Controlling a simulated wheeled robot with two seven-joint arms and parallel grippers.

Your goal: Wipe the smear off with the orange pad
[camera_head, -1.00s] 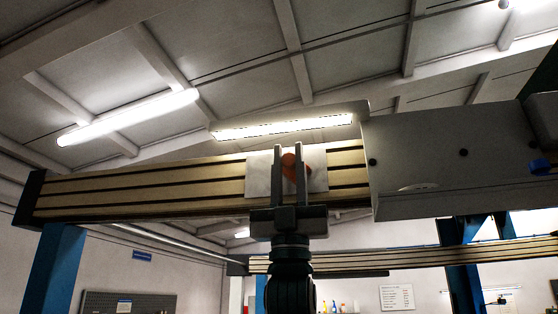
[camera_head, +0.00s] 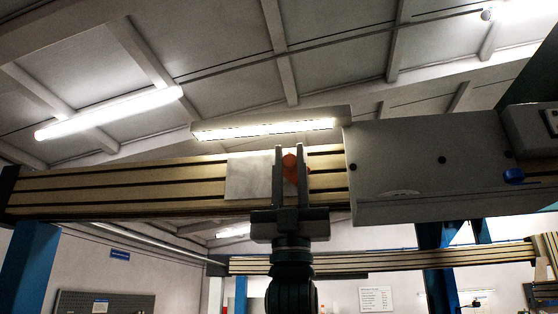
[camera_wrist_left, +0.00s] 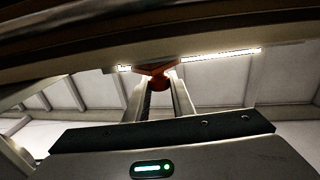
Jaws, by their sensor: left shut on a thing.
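The orange pad (camera_head: 290,164) sits between the fingers of my left gripper (camera_head: 291,152), which is shut on it. In the left wrist view the pad (camera_wrist_left: 157,70) is at the fingertips (camera_wrist_left: 160,86), against or just under a long beam edge; I cannot tell if it touches. In the head view the gripper stands upright in front of the right part of a pale plate (camera_head: 248,177) on the slotted beam. I cannot make out the smear; the gripper covers part of the plate. My right gripper is not in view.
The slotted tan beam (camera_head: 120,190) runs across the head view. A grey box (camera_head: 430,160) with a blue knob (camera_head: 513,175) is fixed right of the gripper, close by. A lit strip lamp (camera_head: 265,129) shows above the beam. A lower beam (camera_head: 400,260) lies behind.

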